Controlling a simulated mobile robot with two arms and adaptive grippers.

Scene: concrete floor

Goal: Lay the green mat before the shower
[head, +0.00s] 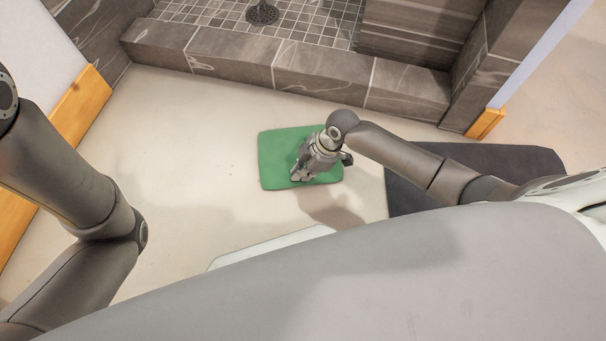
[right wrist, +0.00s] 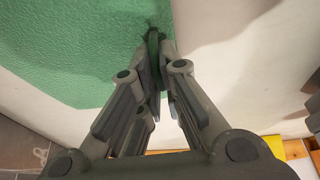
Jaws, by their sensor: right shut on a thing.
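The green mat (head: 275,155) lies on the pale floor in front of the shower's tiled curb (head: 320,72), with a strip of floor between them. My right gripper (head: 297,178) is over the mat in the head view. In the right wrist view the fingers of my right gripper (right wrist: 158,60) are shut on the edge of the green mat (right wrist: 75,45), pinching a fold of it. The left arm comes in at the left of the head view, but its gripper is out of view.
A dark grey mat (head: 480,165) lies on the floor to the right. A white flat object (head: 270,245) shows partly near the bottom. The shower floor has small tiles and a drain (head: 262,13). Wooden baseboards (head: 82,105) edge the walls. Floor left of the green mat is clear.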

